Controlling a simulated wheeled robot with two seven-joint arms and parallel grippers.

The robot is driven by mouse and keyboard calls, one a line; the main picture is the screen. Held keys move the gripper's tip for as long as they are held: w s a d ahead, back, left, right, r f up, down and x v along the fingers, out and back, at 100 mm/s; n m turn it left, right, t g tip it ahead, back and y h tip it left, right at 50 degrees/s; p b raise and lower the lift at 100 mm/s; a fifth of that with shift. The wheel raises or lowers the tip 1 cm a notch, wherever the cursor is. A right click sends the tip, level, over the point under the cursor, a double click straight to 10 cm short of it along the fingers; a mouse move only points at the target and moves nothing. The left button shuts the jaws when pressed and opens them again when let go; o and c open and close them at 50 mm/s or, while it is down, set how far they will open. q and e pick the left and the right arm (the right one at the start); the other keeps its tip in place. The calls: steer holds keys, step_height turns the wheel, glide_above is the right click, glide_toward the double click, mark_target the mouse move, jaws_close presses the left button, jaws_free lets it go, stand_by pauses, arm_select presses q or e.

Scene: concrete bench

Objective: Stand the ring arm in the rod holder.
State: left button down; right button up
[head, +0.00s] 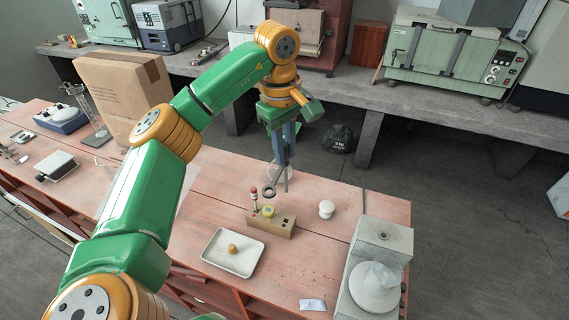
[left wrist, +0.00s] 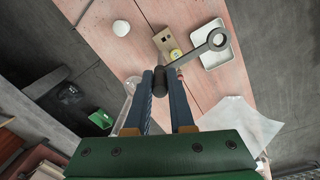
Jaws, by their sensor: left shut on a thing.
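The ring arm (head: 269,195) is a dark grey rod with a flat ring at one end. My left gripper (head: 287,150) is shut on it and holds it above the bench, ring end low. In the left wrist view the ring arm (left wrist: 195,53) reaches right from a black part between the tips of my left gripper (left wrist: 163,84). My right gripper is not in view.
Red-white and yellow pieces (head: 267,211) stand in the block. Close by are a white tray (head: 218,259) with a brown ball, a white knob-shaped object (head: 326,208) and a balance (head: 354,290) with a glass beaker. A glass vessel (head: 273,173) stands behind the gripper.

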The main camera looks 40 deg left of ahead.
arm_select(q)
steer(key=shift+r, duration=4.05)
steer(key=shift+w+d+f, duration=0.1)
